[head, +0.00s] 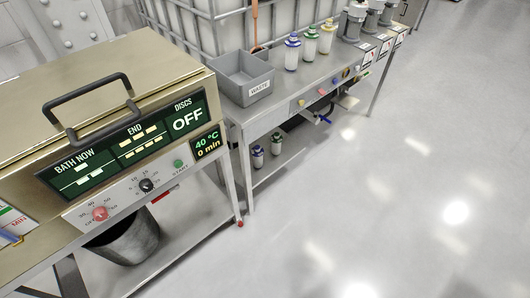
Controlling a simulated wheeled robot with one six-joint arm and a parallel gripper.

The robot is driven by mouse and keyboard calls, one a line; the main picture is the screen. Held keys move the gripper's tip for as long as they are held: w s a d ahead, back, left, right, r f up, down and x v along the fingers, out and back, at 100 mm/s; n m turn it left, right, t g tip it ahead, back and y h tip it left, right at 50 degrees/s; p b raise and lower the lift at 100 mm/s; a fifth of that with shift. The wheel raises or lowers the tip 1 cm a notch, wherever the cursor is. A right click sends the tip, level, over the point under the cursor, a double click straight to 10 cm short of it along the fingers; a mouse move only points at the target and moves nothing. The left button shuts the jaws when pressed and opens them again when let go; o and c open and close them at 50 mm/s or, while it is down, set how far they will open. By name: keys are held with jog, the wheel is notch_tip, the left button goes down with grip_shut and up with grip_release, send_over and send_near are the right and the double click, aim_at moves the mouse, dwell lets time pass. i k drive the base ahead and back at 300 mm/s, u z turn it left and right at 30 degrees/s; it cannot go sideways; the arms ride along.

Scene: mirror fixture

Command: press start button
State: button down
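A green start button (178,164) sits on the pale control strip at the front of a metal bath machine (150,70), with the label START beside it. The same strip carries a black dial (146,185) and a red dial (100,213) to the left of the button. The machine's dark display (125,145) reads BATH NOW, END and DISCS OFF. A small display (208,143) reads 40 °C and 0 min. Nothing covers the button. My gripper is not in view.
A black handle (90,105) stands out on the machine's lid. A grey WASTE bin (243,78) and several capped bottles (310,46) stand on the bench to the right. A dark bucket (125,238) is below the machine. The floor (380,200) at right is clear.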

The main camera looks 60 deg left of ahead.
aim_at(178, 164)
jog(key=z, duration=0.65)
jog(key=k, duration=1.25)
jog(key=u, duration=1.25)
